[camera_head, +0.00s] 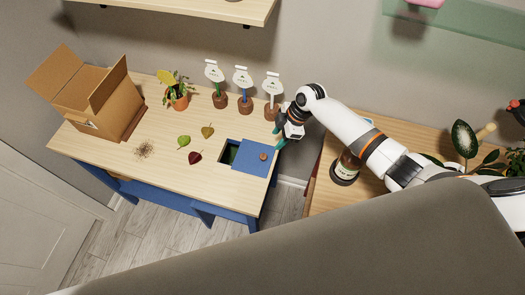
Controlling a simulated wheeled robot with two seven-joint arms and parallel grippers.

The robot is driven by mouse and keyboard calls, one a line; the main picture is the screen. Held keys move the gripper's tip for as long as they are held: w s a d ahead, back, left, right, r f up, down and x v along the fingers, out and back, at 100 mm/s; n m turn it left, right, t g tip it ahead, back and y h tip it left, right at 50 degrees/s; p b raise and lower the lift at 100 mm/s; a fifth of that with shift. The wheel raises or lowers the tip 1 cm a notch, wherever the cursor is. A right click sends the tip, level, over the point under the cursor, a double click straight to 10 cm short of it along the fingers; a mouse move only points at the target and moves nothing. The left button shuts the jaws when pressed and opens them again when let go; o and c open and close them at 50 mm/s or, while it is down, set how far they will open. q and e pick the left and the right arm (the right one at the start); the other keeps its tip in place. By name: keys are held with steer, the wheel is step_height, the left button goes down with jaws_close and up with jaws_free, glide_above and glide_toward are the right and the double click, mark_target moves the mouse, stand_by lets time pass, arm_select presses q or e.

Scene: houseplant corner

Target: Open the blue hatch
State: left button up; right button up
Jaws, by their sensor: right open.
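The blue hatch (250,162) is a flat blue panel with a small round brown knob (263,156), set in the wooden table top near its right front corner. A dark opening (227,152) shows along the left side of the panel, with something green inside. My right gripper (279,137) is open and empty, with teal fingertips, by the table's right edge. It is up and to the right of the knob and apart from it. My left gripper is out of view.
On the table (150,175) are an open cardboard box (105,108), an orange potted plant (178,97), several leaves, and a brown scatter (144,149). White-headed markers (243,90) stand at the back, one near my gripper. A labelled jar (346,167) stands on the right-hand table under my arm.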

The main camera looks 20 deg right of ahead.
mark_target(264, 156)
steer(key=b+x, duration=0.8)
steer(key=x, duration=0.3)
steer(key=shift+w+f+b, duration=0.1)
steer(key=shift+b, duration=0.3)
steer(key=shift+c, duration=0.6)
jaws_close()
